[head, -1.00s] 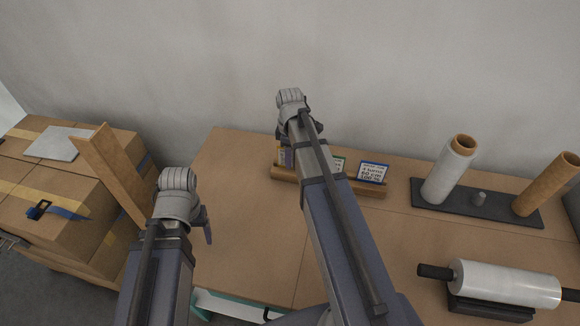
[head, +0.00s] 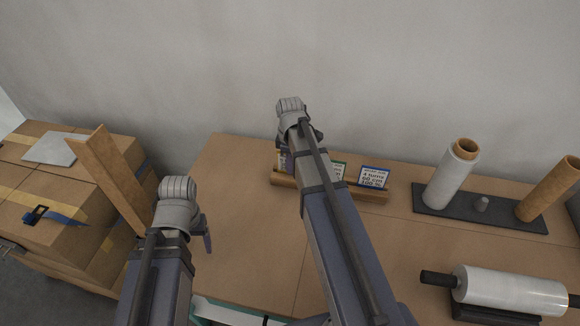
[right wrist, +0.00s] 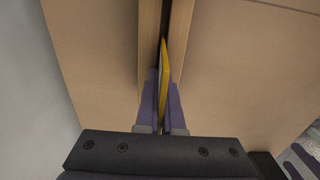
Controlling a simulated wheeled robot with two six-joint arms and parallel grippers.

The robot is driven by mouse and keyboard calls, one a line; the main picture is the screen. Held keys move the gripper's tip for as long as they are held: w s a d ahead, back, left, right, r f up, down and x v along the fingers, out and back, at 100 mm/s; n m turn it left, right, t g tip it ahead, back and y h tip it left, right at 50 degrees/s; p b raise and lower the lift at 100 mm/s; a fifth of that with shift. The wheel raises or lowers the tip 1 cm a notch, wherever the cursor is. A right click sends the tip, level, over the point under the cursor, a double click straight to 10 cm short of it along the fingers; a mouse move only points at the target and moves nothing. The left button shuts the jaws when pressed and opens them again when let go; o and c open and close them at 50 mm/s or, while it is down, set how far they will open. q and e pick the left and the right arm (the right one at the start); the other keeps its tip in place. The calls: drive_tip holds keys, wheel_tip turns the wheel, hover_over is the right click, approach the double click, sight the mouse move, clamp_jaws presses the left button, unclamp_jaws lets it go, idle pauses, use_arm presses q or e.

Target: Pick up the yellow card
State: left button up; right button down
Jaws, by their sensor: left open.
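The yellow card (right wrist: 165,62) shows edge-on in the right wrist view, with its yellow face to the right, standing in the slot of the wooden card holder (right wrist: 149,40). My right gripper (right wrist: 162,98) has its two purple fingers close on either side of the card and looks shut on it. In the head view my right gripper (head: 288,160) is at the left end of the holder (head: 374,194), and the arm hides most of the card there. My left gripper (head: 208,238) is open and empty near the table's left edge, partly hidden behind its wrist.
A blue-edged card (head: 375,177) and a green-edged card (head: 339,170) stand in the holder. To the right are a rack (head: 455,213) with rolls and a film roll (head: 510,288). Cardboard boxes (head: 75,205) stand left. The table's middle left is clear.

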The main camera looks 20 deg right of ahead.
use_arm(q)
drive_tip(key=shift+r, duration=0.15)
use_arm(e)
drive_tip(key=shift+r, duration=0.15)
wheel_tip(320, 180, up, 10)
drive_tip(key=p, duration=1)
use_arm(q)
wheel_tip(320, 180, up, 10)
